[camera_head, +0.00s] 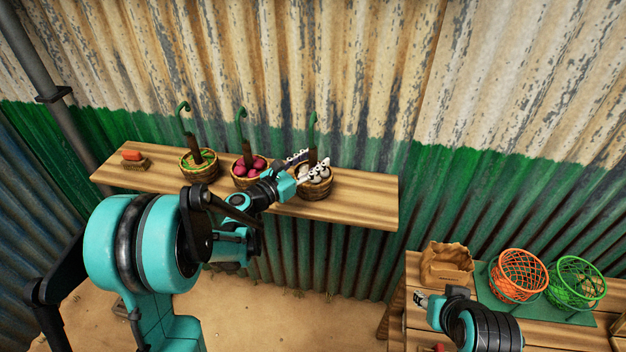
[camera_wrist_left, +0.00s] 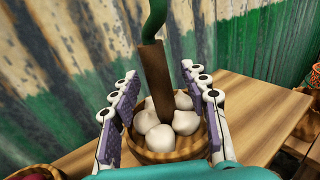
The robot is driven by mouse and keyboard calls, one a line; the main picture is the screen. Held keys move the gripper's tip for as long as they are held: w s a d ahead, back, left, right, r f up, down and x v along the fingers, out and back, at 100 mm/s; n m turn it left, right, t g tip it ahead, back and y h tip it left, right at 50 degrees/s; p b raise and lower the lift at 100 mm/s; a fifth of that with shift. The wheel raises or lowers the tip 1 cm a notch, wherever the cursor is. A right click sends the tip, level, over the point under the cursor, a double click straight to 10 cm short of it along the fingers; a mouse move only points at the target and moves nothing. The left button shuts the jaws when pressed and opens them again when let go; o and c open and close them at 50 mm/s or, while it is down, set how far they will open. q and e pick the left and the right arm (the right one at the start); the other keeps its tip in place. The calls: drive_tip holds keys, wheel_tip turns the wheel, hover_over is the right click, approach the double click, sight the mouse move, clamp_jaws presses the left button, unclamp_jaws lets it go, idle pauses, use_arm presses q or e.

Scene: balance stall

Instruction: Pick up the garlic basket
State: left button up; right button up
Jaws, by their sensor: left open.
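The garlic basket (camera_head: 317,191) is a small woven basket of white bulbs with a brown upright handle topped by a green hook. It stands at the right part of the wall shelf (camera_head: 362,200). My left gripper (camera_head: 306,164) is open at this basket. In the left wrist view, the left gripper (camera_wrist_left: 158,76) has one finger on each side of the brown handle, with visible gaps. The garlic basket (camera_wrist_left: 164,157) sits just below the fingers, its near side partly hidden. My right gripper (camera_head: 426,300) is over the lower table; its opening is too small to judge.
Beside it on the shelf stand a basket of red-purple produce (camera_head: 243,182) and a basket of green produce (camera_head: 197,172). A brush (camera_head: 132,160) lies far left. The lower table holds a paper bag (camera_head: 447,262), an orange basket (camera_head: 519,274) and a green basket (camera_head: 577,283).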

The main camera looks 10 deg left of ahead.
use_arm(q)
drive_tip(key=shift+w, duration=0.1)
clamp_jaws()
drive_tip(key=shift+r, duration=0.1)
